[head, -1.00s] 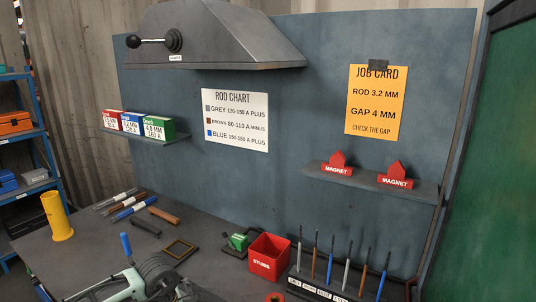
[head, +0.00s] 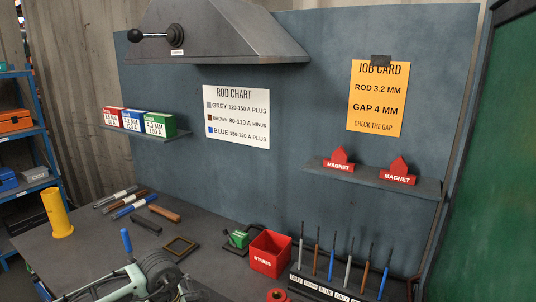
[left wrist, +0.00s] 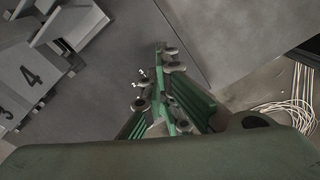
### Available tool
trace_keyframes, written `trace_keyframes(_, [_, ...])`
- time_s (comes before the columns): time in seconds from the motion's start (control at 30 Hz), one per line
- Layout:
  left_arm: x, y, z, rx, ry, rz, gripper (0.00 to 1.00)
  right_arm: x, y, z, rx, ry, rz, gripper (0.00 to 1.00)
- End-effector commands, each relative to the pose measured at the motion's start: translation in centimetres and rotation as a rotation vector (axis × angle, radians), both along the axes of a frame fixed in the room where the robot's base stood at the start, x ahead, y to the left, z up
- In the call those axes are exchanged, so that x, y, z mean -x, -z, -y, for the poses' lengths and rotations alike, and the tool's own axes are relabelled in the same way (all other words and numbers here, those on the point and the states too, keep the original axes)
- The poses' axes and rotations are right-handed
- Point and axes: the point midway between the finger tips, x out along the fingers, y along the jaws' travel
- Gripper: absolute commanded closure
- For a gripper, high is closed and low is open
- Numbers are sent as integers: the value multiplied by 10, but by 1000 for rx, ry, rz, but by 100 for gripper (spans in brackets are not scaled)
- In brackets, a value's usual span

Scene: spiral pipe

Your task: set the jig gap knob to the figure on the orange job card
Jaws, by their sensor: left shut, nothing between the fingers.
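The orange job card (head: 376,125) on the back panel reads "ROD 3.2 MM", "GAP 4 MM" and "CHECK THE GAP". In the left wrist view, a grey plate marked 3 and 4 (left wrist: 28,92) lies at the left, with pale grey blocks (left wrist: 78,22) beside it. I cannot make out the knob for certain. My left gripper (left wrist: 163,50) is shut and empty, to the right of the numbered plate and apart from it in the picture. My left arm shows at the bottom of the head view; its fingers are not clear there. My right gripper is not in view.
The bench holds a yellow tube (head: 57,212), several rods (head: 123,198), a dark square frame (head: 181,247), a red stubs bin (head: 270,253) and a rack of upright rods (head: 325,288). A blue handle (head: 127,240) stands close to my arm. Thin rods (left wrist: 290,100) lie at right in the wrist view.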

Motion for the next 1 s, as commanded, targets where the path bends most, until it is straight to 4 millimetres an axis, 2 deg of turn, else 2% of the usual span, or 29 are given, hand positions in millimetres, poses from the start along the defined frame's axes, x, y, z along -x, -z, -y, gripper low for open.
trace_keyframes(0.17, [-1,-10,2,4,1,3,100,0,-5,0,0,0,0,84])
trace_keyframes(0.6, [-2,-61,3,6,2,7,100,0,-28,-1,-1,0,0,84])
trace_keyframes(1.0, [-1,-62,4,6,0,6,100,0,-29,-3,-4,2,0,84])
